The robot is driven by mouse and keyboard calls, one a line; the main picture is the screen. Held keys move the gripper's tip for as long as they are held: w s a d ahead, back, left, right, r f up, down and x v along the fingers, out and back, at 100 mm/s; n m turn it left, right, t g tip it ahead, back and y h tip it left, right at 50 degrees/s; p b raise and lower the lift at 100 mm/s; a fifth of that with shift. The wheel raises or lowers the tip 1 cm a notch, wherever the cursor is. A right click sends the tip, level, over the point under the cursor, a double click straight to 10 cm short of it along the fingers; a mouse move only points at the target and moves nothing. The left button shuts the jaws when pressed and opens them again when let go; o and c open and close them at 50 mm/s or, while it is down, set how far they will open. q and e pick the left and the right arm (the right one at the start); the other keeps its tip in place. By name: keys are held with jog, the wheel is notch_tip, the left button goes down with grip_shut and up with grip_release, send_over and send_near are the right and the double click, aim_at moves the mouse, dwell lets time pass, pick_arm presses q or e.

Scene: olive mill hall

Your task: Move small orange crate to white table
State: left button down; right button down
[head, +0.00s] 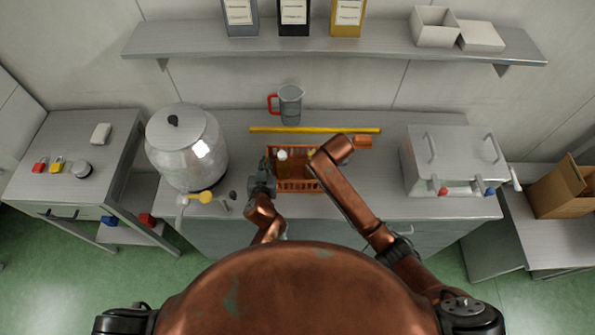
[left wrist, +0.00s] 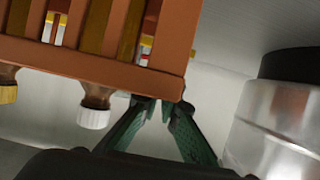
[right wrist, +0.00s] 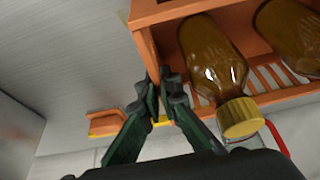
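The small orange crate (head: 297,186) is at the middle of the long grey counter, with slatted sides and brown bottles (right wrist: 212,60) with white and yellow caps inside. My left gripper (head: 262,180) is at its left end; in the left wrist view its fingers (left wrist: 158,103) close on the crate's end wall (left wrist: 110,68). My right gripper is hidden behind my right arm in the head view; in the right wrist view its fingers (right wrist: 166,82) pinch the opposite wall (right wrist: 146,48). I cannot tell whether the crate is clear of the counter. Pale tables stand left (head: 110,150) and right (head: 545,243).
A large metal tank (head: 185,150) stands left of the crate. A metal box (head: 455,160) stands right. The left table holds padlocks; a cardboard box (head: 565,190) is on the right table.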

pick_arm(q)
jog(key=shift+r, duration=0.2)
pick_arm(e)
jog(key=shift+r, duration=0.2)
